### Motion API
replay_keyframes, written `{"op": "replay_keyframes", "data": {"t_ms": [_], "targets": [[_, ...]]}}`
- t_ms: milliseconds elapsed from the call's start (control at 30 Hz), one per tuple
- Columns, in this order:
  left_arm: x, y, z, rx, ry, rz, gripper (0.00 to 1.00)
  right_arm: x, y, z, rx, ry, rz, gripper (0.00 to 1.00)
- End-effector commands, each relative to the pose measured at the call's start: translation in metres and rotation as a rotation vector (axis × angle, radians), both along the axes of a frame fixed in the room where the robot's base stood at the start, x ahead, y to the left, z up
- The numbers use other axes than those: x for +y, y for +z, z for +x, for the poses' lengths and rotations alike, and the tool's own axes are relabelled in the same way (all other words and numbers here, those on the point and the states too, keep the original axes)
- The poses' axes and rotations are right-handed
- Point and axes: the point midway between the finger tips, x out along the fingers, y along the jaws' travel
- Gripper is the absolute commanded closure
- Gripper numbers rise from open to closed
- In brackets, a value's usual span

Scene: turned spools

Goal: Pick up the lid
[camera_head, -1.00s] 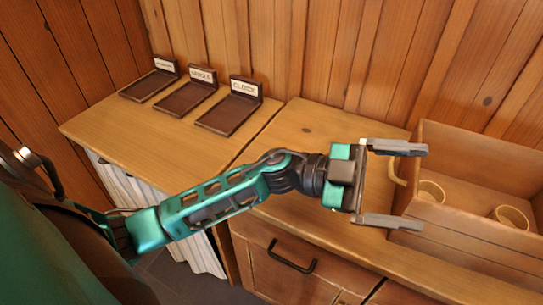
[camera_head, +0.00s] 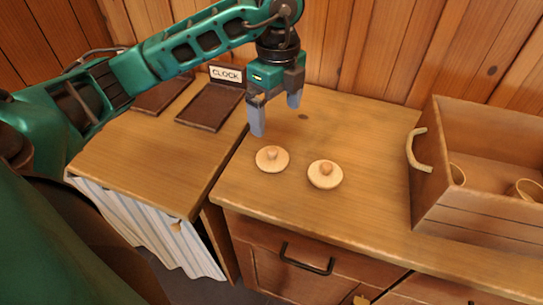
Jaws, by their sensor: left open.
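Two round pale wooden lids with knobs lie on the right-hand wooden counter. One lid (camera_head: 272,159) is on the left, nearer the seam between the counters. The other lid (camera_head: 325,175) is to its right and a little nearer the front edge; the two are apart. My left gripper (camera_head: 276,118) is open and empty, pointing down above the counter, just behind and above the left lid. It touches neither lid. My right gripper is not in view.
A wooden crate (camera_head: 431,196) with a handle and cups inside stands at the right. A dark tray marked CLOCK (camera_head: 209,108) sits on the left counter, with another tray (camera_head: 160,97) partly behind my arm. The counter between lids and crate is clear.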

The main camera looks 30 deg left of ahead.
Motion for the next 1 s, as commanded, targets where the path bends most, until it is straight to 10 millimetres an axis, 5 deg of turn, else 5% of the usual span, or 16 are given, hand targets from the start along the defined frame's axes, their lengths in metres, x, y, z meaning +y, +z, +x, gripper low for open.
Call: {"op": "replay_keyframes", "data": {"t_ms": [233, 800, 1000], "targets": [[0.000, -0.048, -0.001, 0.005, -0.002, -0.002, 0.00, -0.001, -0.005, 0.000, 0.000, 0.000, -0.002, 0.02], [0.005, -0.109, -0.006, 0.003, -0.004, -0.005, 0.00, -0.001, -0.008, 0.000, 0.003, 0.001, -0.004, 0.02], [0.005, -0.112, -0.006, 0.001, -0.005, -0.005, 0.00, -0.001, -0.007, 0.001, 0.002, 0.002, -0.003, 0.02]]}}
